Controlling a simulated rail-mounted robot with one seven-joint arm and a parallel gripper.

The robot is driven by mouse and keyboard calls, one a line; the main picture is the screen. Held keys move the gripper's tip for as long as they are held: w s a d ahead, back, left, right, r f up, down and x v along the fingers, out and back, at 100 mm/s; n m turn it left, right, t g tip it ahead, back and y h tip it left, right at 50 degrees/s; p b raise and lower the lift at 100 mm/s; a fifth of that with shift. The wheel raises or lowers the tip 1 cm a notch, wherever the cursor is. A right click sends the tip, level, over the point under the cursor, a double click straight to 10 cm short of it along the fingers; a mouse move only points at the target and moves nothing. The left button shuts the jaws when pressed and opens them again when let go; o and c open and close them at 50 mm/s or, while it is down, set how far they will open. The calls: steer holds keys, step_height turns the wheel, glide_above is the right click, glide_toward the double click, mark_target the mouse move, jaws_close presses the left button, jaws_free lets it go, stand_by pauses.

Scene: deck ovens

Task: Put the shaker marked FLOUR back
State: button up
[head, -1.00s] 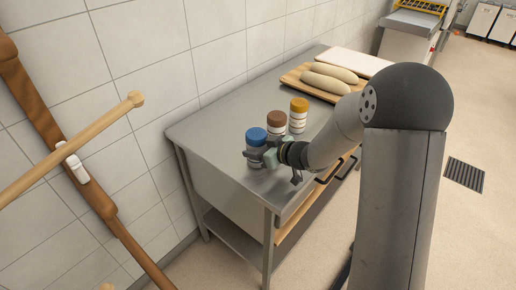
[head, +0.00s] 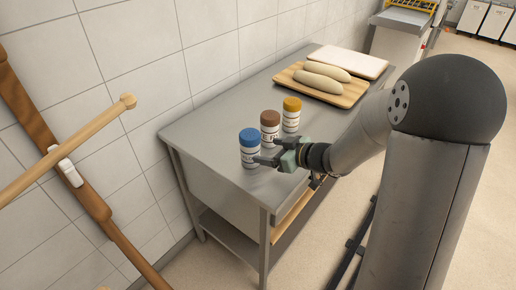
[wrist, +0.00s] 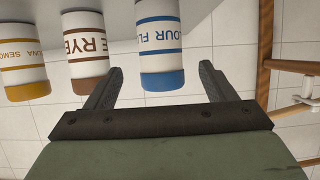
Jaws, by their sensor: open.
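The shaker marked FLOUR, white with a blue lid (head: 249,142), stands upright on the steel table's near end, left in a row of three shakers. In the wrist view its label (wrist: 160,32) reads partly "OUR FL". My gripper (head: 264,159) is open and empty, just right of this shaker in the head view. In the wrist view the shaker's blue end shows between the two fingertips (wrist: 160,69), with a gap on each side. Whether a finger touches it, I cannot tell.
A brown-lidded shaker (head: 270,125), part-reading "RYE", and a yellow-lidded one (head: 291,114), part-reading "SEMO", stand close beside it. Behind are a wooden board (head: 346,99) with two dough loaves (head: 322,77) and a white board (head: 349,61). The steel table (head: 205,125) is bare at left, along the wall.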

steer(key=s+d+r+m+h, duration=0.2)
steer(key=s+d+m+h, duration=0.1)
steer(key=d+h, duration=0.3)
steer(key=s+d+r+m+h, duration=0.1)
steer(key=s+d+m+h, duration=0.3)
steer(key=d, duration=0.3)
steer(key=s+a+m+g, duration=0.1)
steer(key=s+g, duration=0.3)
steer(key=s, duration=0.6)
steer(key=s+a+f+m+g, duration=0.1)
steer(key=s+g, duration=0.3)
steer(key=s, duration=0.7)
steer(key=shift+s+a+m, duration=0.2)
steer(key=shift+a+m, duration=0.2)
steer(key=shift+a, duration=0.35)
